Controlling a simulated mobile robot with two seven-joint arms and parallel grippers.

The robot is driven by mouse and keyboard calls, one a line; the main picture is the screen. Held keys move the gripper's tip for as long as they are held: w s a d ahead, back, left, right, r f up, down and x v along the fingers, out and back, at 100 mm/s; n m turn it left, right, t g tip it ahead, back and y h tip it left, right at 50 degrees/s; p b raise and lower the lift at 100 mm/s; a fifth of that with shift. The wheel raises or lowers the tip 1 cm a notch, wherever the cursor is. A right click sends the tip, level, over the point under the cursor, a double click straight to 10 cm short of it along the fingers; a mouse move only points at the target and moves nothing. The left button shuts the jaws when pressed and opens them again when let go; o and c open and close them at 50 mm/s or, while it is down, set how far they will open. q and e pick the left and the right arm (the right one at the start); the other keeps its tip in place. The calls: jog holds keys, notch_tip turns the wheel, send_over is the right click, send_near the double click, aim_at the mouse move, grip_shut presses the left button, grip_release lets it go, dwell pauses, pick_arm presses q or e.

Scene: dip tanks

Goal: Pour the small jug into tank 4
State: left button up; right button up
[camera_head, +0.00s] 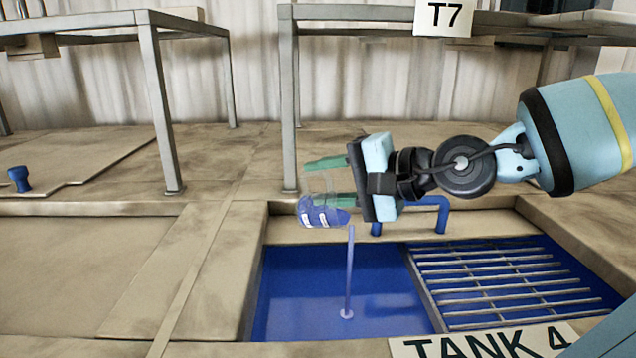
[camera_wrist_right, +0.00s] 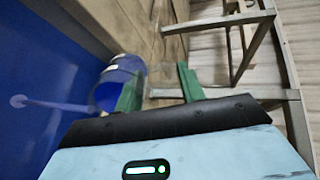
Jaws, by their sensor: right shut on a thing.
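The small jug (camera_head: 322,214) is clear, with blue liquid and white labels low on it. My right gripper (camera_head: 322,181) is shut on it and holds it tilted above the far edge of tank 4 (camera_head: 300,285). A thin blue stream (camera_head: 350,275) runs down from the jug and meets the blue liquid in the tank's open left part. The jug also shows in the right wrist view (camera_wrist_right: 124,66), beside the green fingers (camera_wrist_right: 158,82), with the stream running left. A "TANK 4" sign (camera_head: 480,343) lies at the near edge. My left gripper is out of view.
A metal grate (camera_head: 510,285) covers the tank's right part. A blue pipe (camera_head: 430,203) bends over the far rim. Metal-legged tables (camera_head: 160,110) stand behind, one with a "T7" sign (camera_head: 443,17). A blue object (camera_head: 18,179) stands far left. The floor left of the tank is clear.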

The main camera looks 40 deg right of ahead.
jog(key=shift+s+d+f+t+y+b, duration=0.1)
jog(key=shift+s+d+t+y+b, duration=0.1)
jog(key=shift+s+t+b, duration=0.3)
jog(key=shift+s+d+f+t+y+b, duration=0.1)
jog(key=shift+s+t+y+b, duration=0.2)
jog(key=shift+t, duration=0.4)
jog(key=shift+s+d+t+b, duration=0.1)
jog(key=shift+s+t+b, duration=0.15)
jog(key=shift+t+b, duration=0.45)
jog(key=shift+s+t+y+b, duration=0.25)
jog(key=shift+t+y+b, duration=0.05)
jog(key=shift+b, duration=0.45)
jog(key=shift+s+d+t+b, duration=0.25)
jog(key=shift+t+b, duration=0.25)
jog(key=shift+b, duration=0.75)
jog(key=shift+s+t+y+b, duration=0.25)
jog(key=shift+t+y+b, duration=0.05)
jog(key=shift+b, duration=0.75)
pick_arm(q)
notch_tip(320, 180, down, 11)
jog(key=b, duration=0.3)
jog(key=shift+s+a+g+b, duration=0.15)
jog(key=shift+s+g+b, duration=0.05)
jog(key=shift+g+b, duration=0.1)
pick_arm(e)
jog(key=shift+s+d+t, duration=0.15)
jog(key=shift+s+t, duration=0.2)
jog(key=shift+t, duration=0.15)
